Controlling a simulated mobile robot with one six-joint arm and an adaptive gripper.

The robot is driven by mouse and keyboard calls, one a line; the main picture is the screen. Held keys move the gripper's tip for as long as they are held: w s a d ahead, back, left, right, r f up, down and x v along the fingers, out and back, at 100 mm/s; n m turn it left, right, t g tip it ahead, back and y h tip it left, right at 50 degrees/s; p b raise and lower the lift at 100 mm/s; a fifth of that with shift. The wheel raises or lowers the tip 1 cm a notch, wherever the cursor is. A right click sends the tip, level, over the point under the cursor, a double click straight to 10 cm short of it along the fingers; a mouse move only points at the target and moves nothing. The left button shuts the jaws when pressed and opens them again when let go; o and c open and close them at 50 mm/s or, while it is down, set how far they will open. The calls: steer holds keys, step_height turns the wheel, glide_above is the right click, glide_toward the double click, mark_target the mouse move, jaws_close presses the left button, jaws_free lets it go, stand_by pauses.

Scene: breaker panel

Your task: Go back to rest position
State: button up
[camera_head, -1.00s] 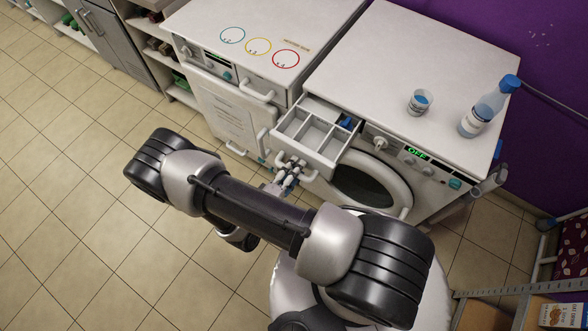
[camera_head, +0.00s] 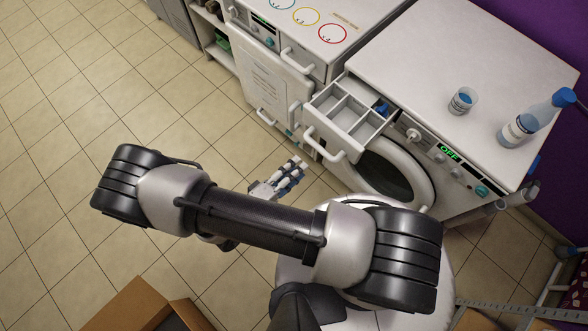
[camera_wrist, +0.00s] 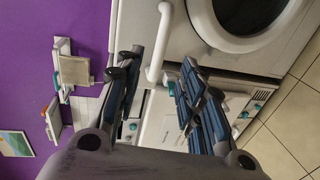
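My gripper (camera_head: 292,178) is in front of the washing machine (camera_head: 470,75), to the lower left of its pulled-out detergent drawer (camera_head: 352,122). In the wrist view my gripper (camera_wrist: 158,65) has its two blue-padded fingers spread apart with nothing held. The drawer's white handle (camera_head: 328,147) is apart from the fingers in the head view. A white bar handle (camera_wrist: 159,45) shows between and beyond the fingers in the wrist view. My arm is bent across the middle of the head view.
A cup (camera_head: 463,100) and a blue-capped bottle (camera_head: 530,120) stand on the washing machine. Its display (camera_head: 450,153) reads OFF. A second white appliance (camera_head: 262,85) stands to its left. An open cardboard box (camera_head: 135,305) is at lower left. Tiled floor to the left is clear.

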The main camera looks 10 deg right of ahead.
stand_by(0.5)
steer(key=d+r+m+g+y, duration=0.25)
steer(key=r+g, duration=0.25)
steer(key=r, duration=0.5)
steer(key=d+r+m+g+y, duration=0.15)
steer(key=r+m+g, duration=0.3)
steer(key=r, duration=0.55)
steer(key=s+d+r+t+y, duration=0.2)
steer(key=s+r+y, duration=0.1)
steer(key=r, duration=0.6)
steer(key=s+d+r+t+y, duration=0.2)
steer(key=r+y, duration=0.3)
steer(key=r, duration=0.3)
steer(key=shift+s+d+r+t+y, duration=0.2)
steer(key=shift+s+r+t+y, duration=0.15)
steer(key=shift+s+t, duration=0.3)
